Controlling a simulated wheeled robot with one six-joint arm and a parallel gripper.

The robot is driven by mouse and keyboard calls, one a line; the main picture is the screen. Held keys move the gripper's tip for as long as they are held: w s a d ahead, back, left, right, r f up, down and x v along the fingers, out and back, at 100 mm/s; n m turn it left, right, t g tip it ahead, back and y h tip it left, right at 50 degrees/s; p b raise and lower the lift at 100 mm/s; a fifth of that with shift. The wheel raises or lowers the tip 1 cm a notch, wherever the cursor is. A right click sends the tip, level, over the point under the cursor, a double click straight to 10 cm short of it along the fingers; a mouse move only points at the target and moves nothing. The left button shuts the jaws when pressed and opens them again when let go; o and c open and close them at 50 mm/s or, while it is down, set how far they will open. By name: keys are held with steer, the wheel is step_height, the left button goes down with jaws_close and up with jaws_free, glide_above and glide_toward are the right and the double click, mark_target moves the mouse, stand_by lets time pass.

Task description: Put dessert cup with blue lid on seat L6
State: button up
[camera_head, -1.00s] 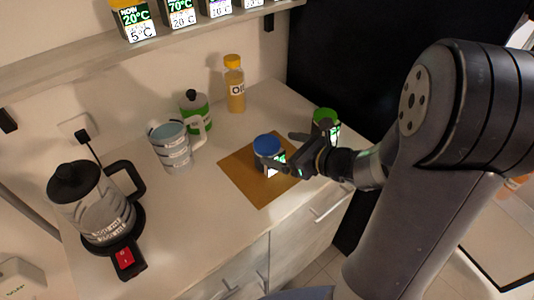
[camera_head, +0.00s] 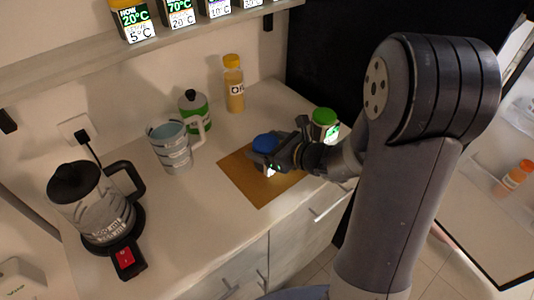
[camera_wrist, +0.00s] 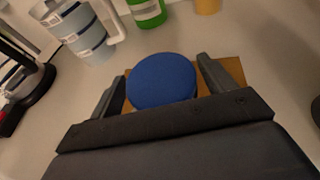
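The dessert cup with the blue lid (camera_head: 264,143) stands on the brown mat (camera_head: 236,172) on the counter. In the wrist view its round blue lid (camera_wrist: 161,80) fills the space between my fingers; its body is mostly hidden below. My gripper (camera_head: 276,150) is low at the cup, with one finger on each side. In the wrist view my gripper (camera_wrist: 162,72) looks open around the cup, the fingers close to the lid's edges. I cannot make out any mark reading L6.
A green-lidded container (camera_head: 325,124) stands close behind my gripper. A patterned mug (camera_head: 172,148), a green bottle (camera_head: 194,112), an oil bottle (camera_head: 233,86) and a kettle (camera_head: 95,205) stand on the counter. A wall shelf (camera_head: 80,62) bears several labelled containers. An open fridge door (camera_head: 480,235) is at right.

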steer(key=c, duration=0.9)
steer(key=shift+r, duration=0.15)
